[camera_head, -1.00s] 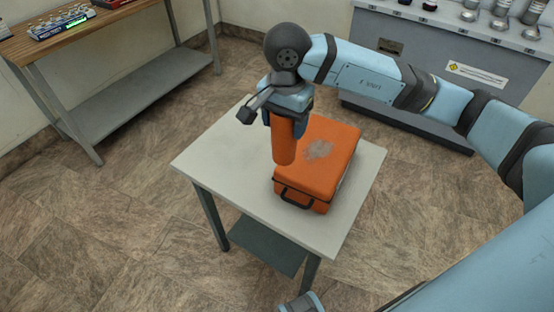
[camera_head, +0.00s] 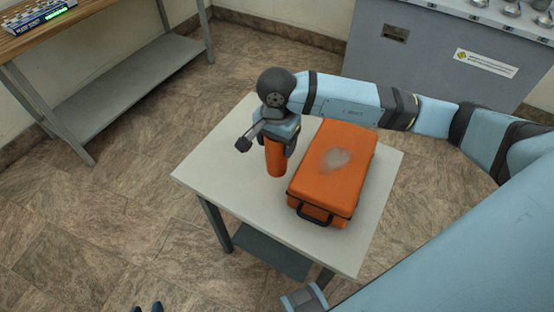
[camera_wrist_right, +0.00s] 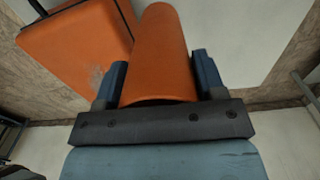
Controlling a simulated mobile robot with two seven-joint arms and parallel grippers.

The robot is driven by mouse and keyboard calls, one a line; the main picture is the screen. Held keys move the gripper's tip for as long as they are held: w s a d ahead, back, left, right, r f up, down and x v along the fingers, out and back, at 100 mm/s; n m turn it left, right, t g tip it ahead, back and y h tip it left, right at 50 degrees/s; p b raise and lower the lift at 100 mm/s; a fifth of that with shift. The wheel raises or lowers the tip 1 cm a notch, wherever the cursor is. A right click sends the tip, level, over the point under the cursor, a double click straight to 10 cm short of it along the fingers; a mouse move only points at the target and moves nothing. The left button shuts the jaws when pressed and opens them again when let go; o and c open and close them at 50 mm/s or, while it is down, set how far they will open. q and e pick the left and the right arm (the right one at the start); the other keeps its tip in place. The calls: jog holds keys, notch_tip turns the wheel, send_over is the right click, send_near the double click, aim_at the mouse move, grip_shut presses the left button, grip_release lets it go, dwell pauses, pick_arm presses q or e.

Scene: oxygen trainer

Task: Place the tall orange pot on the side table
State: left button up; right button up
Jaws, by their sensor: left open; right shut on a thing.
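The tall orange pot (camera_head: 276,161) is upright in my right gripper (camera_head: 277,143), left of the orange case. It is over the side table (camera_head: 221,170); I cannot tell whether its base touches the top. In the right wrist view the pot (camera_wrist_right: 160,50) sits between the two blue fingers of my right gripper (camera_wrist_right: 160,82), which is shut on it. The gripper hides the pot's upper part in the head view. My left gripper (camera_head: 147,308) shows only its dark fingertips at the bottom edge, open and away from the table.
An orange case (camera_head: 333,172) with a black handle lies on the right part of the side table. It also shows in the right wrist view (camera_wrist_right: 75,45). The table's left and front parts are clear. A wooden-topped bench (camera_head: 35,40) and a grey cabinet (camera_head: 425,50) stand behind.

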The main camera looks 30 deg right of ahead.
aim_at(276, 161)
notch_tip(276, 161, down, 8)
jog(key=shift+r, duration=0.15)
dwell(0.3)
jog(key=o, duration=0.5)
jog(key=shift+f, duration=0.2)
jog(key=shift+o, duration=0.8)
jog(key=shift+r, duration=0.1)
jog(key=shift+r, duration=0.3)
notch_tip(276, 161, up, 12)
jog(key=shift+f, duration=0.15)
